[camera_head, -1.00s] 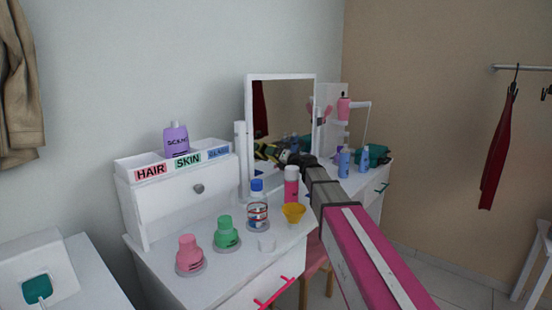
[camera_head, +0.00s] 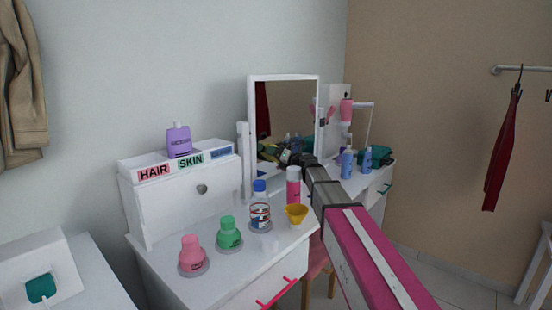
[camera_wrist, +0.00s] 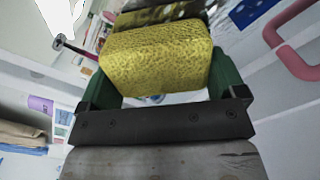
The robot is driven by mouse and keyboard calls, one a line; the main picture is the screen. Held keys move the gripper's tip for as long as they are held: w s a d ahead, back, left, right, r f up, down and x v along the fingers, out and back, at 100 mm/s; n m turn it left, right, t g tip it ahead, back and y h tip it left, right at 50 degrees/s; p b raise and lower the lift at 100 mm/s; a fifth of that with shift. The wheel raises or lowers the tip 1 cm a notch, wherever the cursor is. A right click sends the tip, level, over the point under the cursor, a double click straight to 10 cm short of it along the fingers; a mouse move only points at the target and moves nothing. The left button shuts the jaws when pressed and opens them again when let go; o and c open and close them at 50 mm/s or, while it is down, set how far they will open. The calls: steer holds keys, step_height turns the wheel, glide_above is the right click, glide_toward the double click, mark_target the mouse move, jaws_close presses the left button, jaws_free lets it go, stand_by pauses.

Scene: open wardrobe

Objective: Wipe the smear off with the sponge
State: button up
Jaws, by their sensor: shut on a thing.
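My gripper (camera_wrist: 157,85) is shut on a yellow sponge (camera_wrist: 155,58), which fills the space between its green fingers in the wrist view. In the head view my arm reaches to the vanity mirror (camera_head: 285,115), and my gripper (camera_head: 268,152) is small and dark in front of its lower part. The sponge is too small to make out clearly there. I cannot make out a smear on the mirror or elsewhere. Whether the sponge touches the glass cannot be told.
A white vanity (camera_head: 215,278) carries a pink bottle (camera_head: 192,255), a green bottle (camera_head: 229,233), a blue-capped bottle (camera_head: 260,212), a pink can (camera_head: 293,185) and a yellow cup (camera_head: 296,214), close below my arm. A purple bottle (camera_head: 179,140) stands on the labelled drawer box (camera_head: 185,200).

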mark_target(293, 147)
steer(key=shift+w+d, duration=1.05)
steer(key=shift+w, duration=0.15)
steer(key=shift+w+d, duration=1.1)
steer(key=shift+w, duration=0.45)
steer(key=shift+w+d, duration=1.15)
steer(key=shift+w, duration=0.4)
steer(key=shift+w+d, duration=1.1)
steer(key=shift+w, duration=0.45)
steer(key=shift+w+d, duration=1.9)
steer(key=shift+w, duration=0.3)
steer(key=shift+a, duration=0.1)
steer(key=shift+s, duration=0.1)
steer(key=shift+s+a, duration=1.25)
steer(key=shift+s, duration=0.05)
steer(key=shift+s+a, duration=1.15)
steer(key=shift+s, duration=0.3)
